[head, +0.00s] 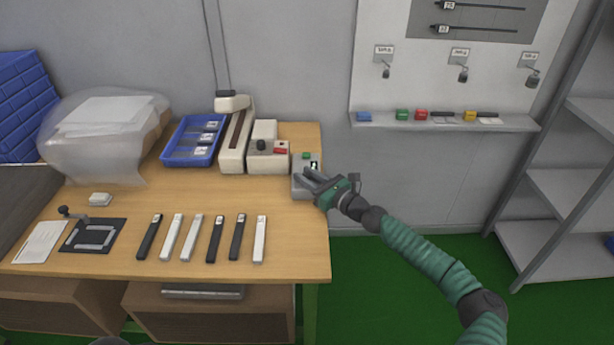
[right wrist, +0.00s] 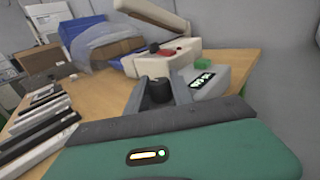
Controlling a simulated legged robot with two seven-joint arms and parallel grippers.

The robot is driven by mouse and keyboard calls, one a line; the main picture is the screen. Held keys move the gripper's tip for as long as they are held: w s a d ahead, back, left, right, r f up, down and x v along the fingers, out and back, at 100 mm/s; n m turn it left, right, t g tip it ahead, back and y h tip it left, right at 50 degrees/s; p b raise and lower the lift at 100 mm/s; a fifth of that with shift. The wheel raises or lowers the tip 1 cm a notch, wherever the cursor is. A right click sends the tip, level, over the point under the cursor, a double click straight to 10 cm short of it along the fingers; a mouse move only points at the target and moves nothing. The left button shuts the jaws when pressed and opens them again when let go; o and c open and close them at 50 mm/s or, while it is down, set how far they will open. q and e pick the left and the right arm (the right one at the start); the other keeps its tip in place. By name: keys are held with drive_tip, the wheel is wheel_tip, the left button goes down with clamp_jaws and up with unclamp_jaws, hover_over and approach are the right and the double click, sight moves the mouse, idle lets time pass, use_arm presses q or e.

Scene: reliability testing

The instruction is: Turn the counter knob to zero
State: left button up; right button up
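The counter is a small grey box (head: 305,180) at the right edge of the table, with a green button and a black display with light digits (right wrist: 203,84); I cannot read the digits. Its black knob (right wrist: 160,91) shows in the right wrist view. My right gripper (right wrist: 160,80) is over the counter, its two grey fingers on either side of the knob. The fingers are apart, and I cannot tell whether they touch it. In the head view my right gripper (head: 312,180) hides the knob.
A beige device (head: 267,155) with a black knob and a red button stands just behind the counter. A blue tray (head: 194,141) is further left. Several black and white bars (head: 215,238) lie along the table front. Right of the table is open green floor (head: 400,290).

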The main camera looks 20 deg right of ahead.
clamp_jaws()
